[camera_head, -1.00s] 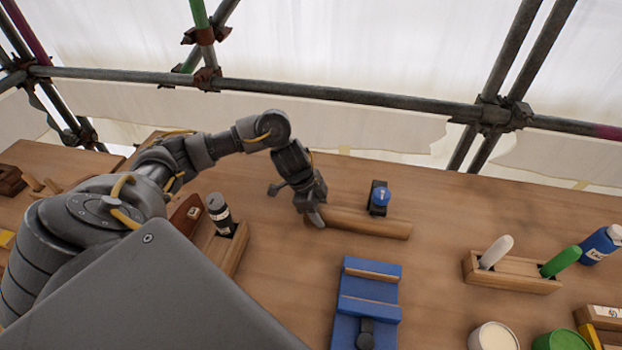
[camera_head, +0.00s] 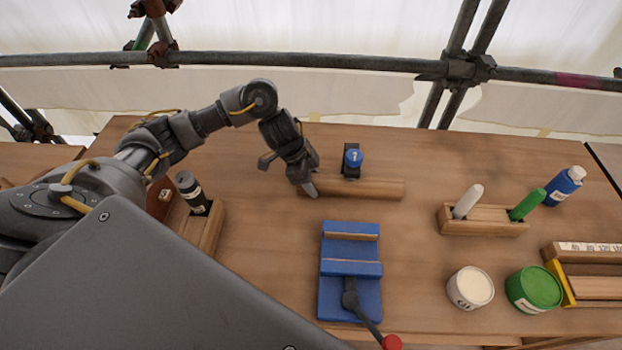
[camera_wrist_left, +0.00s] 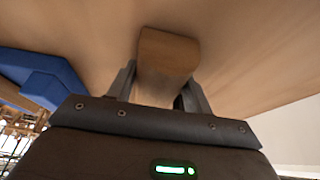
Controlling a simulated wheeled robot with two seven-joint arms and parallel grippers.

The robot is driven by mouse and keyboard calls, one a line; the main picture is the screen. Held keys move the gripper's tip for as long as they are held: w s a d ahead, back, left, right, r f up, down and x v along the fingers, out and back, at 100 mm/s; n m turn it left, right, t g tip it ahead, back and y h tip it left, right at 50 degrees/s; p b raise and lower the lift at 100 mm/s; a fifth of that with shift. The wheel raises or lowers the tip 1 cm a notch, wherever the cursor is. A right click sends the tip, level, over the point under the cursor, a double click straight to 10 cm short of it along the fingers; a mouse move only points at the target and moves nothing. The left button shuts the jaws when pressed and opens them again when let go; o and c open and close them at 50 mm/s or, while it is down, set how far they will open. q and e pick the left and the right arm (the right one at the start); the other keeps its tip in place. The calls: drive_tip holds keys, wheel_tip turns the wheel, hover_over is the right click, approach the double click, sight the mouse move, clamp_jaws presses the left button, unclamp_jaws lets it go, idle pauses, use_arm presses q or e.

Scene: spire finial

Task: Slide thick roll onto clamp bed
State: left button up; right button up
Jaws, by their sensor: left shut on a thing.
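The thick wooden roll (camera_head: 365,189) lies lengthwise left to right on the bench, behind the blue clamp. My left gripper (camera_head: 308,189) is shut on the roll's left end; the left wrist view shows the roll (camera_wrist_left: 168,55) between the two fingers (camera_wrist_left: 155,88). The blue clamp bed (camera_head: 350,249) stands in front of the roll, apart from it, with its dark lever and red knob (camera_head: 392,342) toward me. Part of the clamp (camera_wrist_left: 45,75) shows at the left of the left wrist view. My right gripper is out of view.
A small black stand with a blue knob (camera_head: 353,159) is just behind the roll. A wooden holder with white and green sticks (camera_head: 484,221) is to the right, near white (camera_head: 470,288) and green (camera_head: 534,290) tubs. A dark bottle (camera_head: 192,192) stands at left.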

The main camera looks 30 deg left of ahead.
use_arm(q)
drive_tip(key=o, duration=1.4)
drive_tip(key=p+v, duration=0.1)
drive_tip(key=v, duration=1)
drive_tip(key=shift+d, duration=0.1)
